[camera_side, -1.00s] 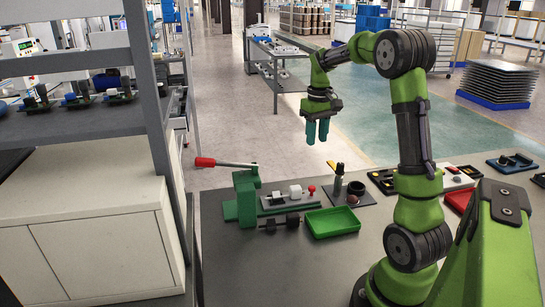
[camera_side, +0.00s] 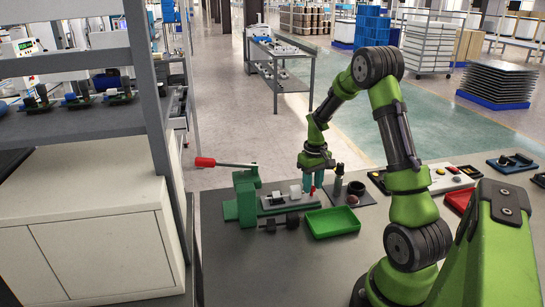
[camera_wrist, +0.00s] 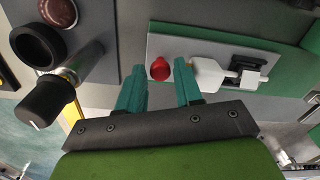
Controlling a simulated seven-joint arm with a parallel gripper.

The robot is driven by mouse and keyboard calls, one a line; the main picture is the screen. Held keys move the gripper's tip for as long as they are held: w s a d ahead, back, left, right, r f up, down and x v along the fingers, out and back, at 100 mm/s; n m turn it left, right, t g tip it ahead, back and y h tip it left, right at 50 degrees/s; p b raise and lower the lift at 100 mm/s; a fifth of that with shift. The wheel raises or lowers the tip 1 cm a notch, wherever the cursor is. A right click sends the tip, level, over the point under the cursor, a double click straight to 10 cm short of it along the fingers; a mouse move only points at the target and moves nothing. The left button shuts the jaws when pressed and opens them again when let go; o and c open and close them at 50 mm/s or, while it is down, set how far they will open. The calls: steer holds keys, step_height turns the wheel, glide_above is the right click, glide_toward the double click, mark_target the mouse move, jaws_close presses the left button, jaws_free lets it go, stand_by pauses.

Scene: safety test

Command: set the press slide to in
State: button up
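The green press (camera_side: 246,200) stands at the left of the table, its lever (camera_side: 228,163) ending in a red grip. The press slide is a white block (camera_side: 295,190) on a grey plate (camera_side: 275,201) beside the press; the white block also shows in the wrist view (camera_wrist: 207,76). A small red knob (camera_wrist: 160,69) is at the slide's outer end. My gripper (camera_side: 315,183) is low over that end, fingers pointing down. In the wrist view my gripper (camera_wrist: 160,72) is open, with the knob between its teal fingertips and visible gaps beside it. Contact cannot be told.
A green tray (camera_side: 333,222) lies in front of the plate. A dark panel with a black-topped post (camera_side: 339,180) and a black ring (camera_side: 356,188) is close to the right of my gripper. Dark cylindrical parts (camera_side: 280,223) lie before the press.

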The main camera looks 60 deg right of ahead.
mark_target(279, 193)
steer(key=shift+f, duration=0.2)
steer(key=shift+c, duration=0.2)
jaws_close()
steer(key=shift+w, duration=0.1)
steer(key=w+a, duration=0.7)
steer(key=shift+w+a, duration=0.2)
steer(key=shift+a, duration=0.1)
steer(key=shift+o, duration=0.2)
jaws_free()
